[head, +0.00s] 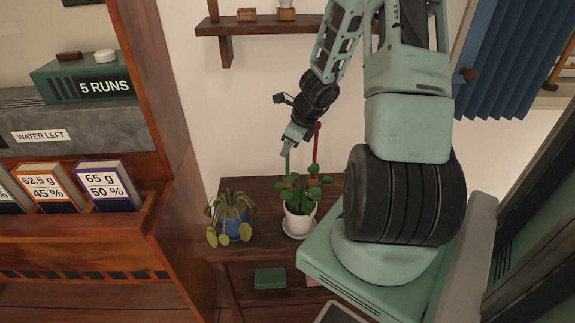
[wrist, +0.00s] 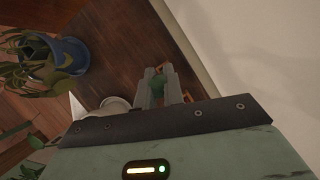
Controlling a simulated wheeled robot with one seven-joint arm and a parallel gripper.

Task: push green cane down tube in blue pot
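The green cane (head: 287,164) stands roughly upright below my gripper (head: 287,148), above the plant in the white pot (head: 299,225). In the wrist view, a green end (wrist: 157,86) sits between the fingers (wrist: 160,84), which look shut on it. The cane's lower end is lost among the leaves, so I cannot tell whether it is in the soil. The blue pot (head: 232,219), with a drooping plant, stands left of the white pot; it also shows in the wrist view (wrist: 73,53). I cannot make out a tube in it.
A red cane (head: 316,143) stands just right of the green one. Both pots are on a dark wooden shelf top (head: 262,240) against a pale wall. A tall wooden cabinet (head: 185,190) rises at the left. A small wall shelf (head: 260,28) is above.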

